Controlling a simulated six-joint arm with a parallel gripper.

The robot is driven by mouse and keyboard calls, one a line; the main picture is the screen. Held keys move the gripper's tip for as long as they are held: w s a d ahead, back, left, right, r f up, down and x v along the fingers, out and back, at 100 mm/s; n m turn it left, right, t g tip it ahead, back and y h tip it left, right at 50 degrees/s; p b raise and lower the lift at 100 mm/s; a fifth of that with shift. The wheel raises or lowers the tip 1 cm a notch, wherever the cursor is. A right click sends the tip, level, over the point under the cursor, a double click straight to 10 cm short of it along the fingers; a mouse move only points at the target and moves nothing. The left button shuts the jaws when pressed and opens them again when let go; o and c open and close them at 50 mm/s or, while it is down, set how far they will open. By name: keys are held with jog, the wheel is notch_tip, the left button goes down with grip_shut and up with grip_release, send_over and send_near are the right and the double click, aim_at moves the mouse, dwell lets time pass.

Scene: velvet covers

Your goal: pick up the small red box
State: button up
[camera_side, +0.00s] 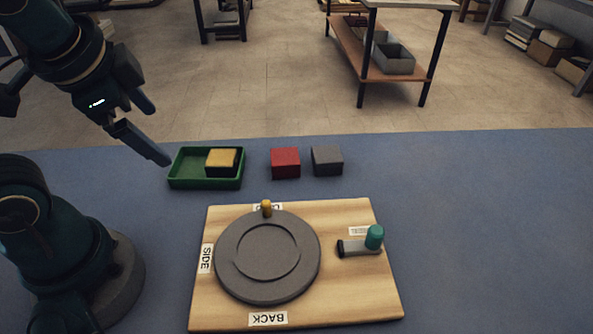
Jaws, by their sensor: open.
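The small red box (285,163) sits on the blue table, between a green tray and a dark grey box. My gripper (158,132) is at the upper left, above the table and to the left of the green tray. It is open with nothing between its fingers. It is well apart from the red box. The red box stands clear, with nothing on top of it.
A green tray (177,182) holds a yellow-topped dark box (221,162). A grey box (327,160) stands close right of the red box. In front lies a wooden board (355,300) with a grey disc (267,290) and a teal-knobbed lever (374,238). The table's right side is clear.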

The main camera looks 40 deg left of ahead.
jog(key=w+f+m+y, duration=0.2)
jog(key=w+m+y, duration=0.4)
jog(key=w+m, duration=0.6)
jog(key=m+t+y, duration=0.2)
jog(key=m+t, duration=0.3)
jog(key=m, duration=0.5)
send_near(284, 152)
jog(key=shift+h, duration=0.3)
jog(key=x, duration=1)
jog(key=shift+a, duration=0.15)
jog(key=c, duration=1.4)
jog(key=shift+r, duration=0.15)
